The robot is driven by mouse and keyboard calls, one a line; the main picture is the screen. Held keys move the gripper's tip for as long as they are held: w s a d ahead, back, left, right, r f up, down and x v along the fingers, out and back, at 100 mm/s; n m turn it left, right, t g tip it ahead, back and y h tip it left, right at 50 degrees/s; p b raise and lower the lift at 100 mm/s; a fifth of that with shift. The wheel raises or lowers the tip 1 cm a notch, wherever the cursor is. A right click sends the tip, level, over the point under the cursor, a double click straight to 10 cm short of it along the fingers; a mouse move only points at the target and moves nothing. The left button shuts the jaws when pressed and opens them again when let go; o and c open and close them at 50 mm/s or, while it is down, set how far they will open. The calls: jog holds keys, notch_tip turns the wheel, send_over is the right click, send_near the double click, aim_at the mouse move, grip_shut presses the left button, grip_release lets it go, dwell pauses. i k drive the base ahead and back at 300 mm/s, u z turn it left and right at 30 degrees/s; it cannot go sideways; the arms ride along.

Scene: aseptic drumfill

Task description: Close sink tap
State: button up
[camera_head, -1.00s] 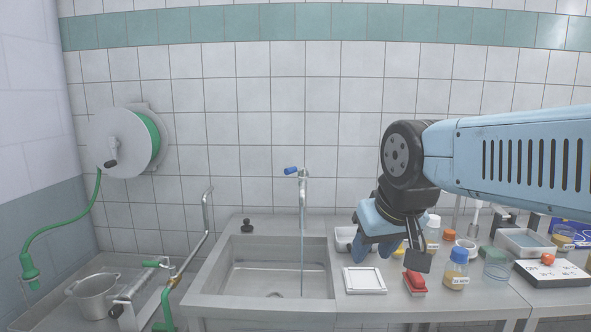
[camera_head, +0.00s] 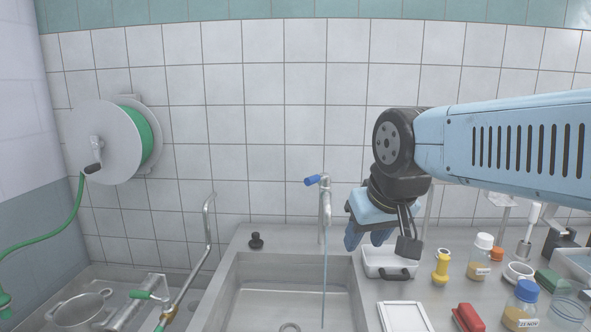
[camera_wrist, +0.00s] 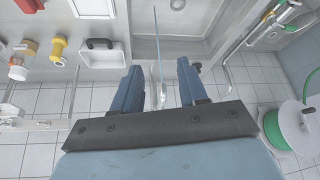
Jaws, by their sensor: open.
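The sink tap (camera_head: 325,205) is a silver upright spout at the back of the sink, with a blue handle (camera_head: 312,181) pointing left at its top. A thin stream of water (camera_head: 324,275) runs from it into the steel sink (camera_head: 237,268). My gripper (camera_head: 366,240) is open and empty, with blue fingers pointing down, to the right of the tap and apart from it. In the wrist view the two fingers (camera_wrist: 160,82) are spread, and the stream (camera_wrist: 157,40) shows between and beyond them. The blue handle is hard to make out there.
A white tray (camera_head: 375,262) lies below and right of my gripper. A yellow piece (camera_head: 441,268), bottles (camera_head: 482,258) and a red block (camera_head: 467,318) stand on the right counter. A black plug (camera_head: 256,240) sits left of the tap. A green hose reel (camera_head: 105,142) hangs on the left wall.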

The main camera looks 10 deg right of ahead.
aim_at(308, 182)
jog(key=u, duration=0.3)
jog(key=i, duration=0.35)
jog(key=z, duration=1.1)
jog(key=k, duration=1.4)
jog(key=u, duration=0.75)
jog(key=i, duration=1)
jog(key=u, duration=0.05)
